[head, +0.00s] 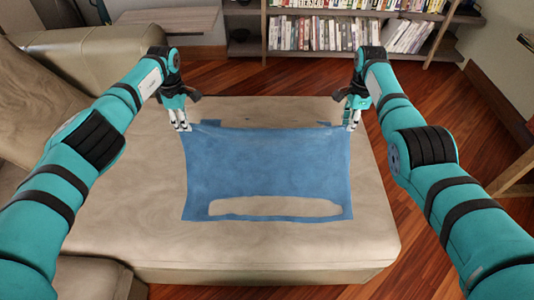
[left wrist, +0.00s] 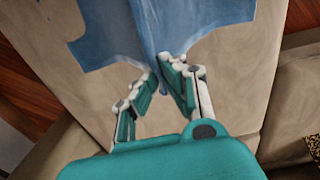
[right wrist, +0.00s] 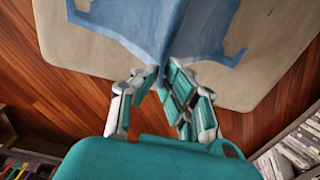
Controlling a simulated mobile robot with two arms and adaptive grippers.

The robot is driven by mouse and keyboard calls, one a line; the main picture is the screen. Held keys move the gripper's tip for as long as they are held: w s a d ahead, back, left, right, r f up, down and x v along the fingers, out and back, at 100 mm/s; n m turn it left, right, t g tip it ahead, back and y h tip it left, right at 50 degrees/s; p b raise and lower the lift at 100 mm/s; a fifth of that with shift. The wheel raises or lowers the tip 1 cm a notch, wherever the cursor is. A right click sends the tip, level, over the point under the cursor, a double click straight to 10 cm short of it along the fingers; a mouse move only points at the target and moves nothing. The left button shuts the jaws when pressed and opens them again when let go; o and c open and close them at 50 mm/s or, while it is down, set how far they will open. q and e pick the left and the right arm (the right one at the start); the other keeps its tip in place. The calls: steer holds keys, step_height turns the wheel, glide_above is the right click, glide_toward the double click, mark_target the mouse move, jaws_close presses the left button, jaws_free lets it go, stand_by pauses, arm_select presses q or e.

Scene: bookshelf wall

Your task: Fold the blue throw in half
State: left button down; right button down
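The blue throw (head: 268,165) is spread over the beige sofa seat, roughly rectangular. A long beige patch shows within it close to its near edge. My left gripper (head: 181,127) is at its far left corner; in the left wrist view the fingertips (left wrist: 163,66) are closed together on the cloth (left wrist: 150,30). My right gripper (head: 352,125) is at the far right corner; in the right wrist view its fingertips (right wrist: 163,68) pinch the cloth (right wrist: 155,30). The cloth gathers to a point at each gripper. Small blue bits show beyond the far edge.
The sofa seat (head: 270,245) has bare room in front of the throw and at its left. A backrest (head: 45,100) rises at the left. Wooden floor (head: 425,90) lies beyond and to the right, with a bookshelf (head: 345,35) at the back.

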step_height(320, 180, up, 18)
steer(key=p, duration=1.6)
steer(key=shift+r+p, duration=0.15)
steer(key=shift+p, duration=0.2)
steer(key=shift+w+a, duration=0.1)
steer(key=shift+w, duration=0.05)
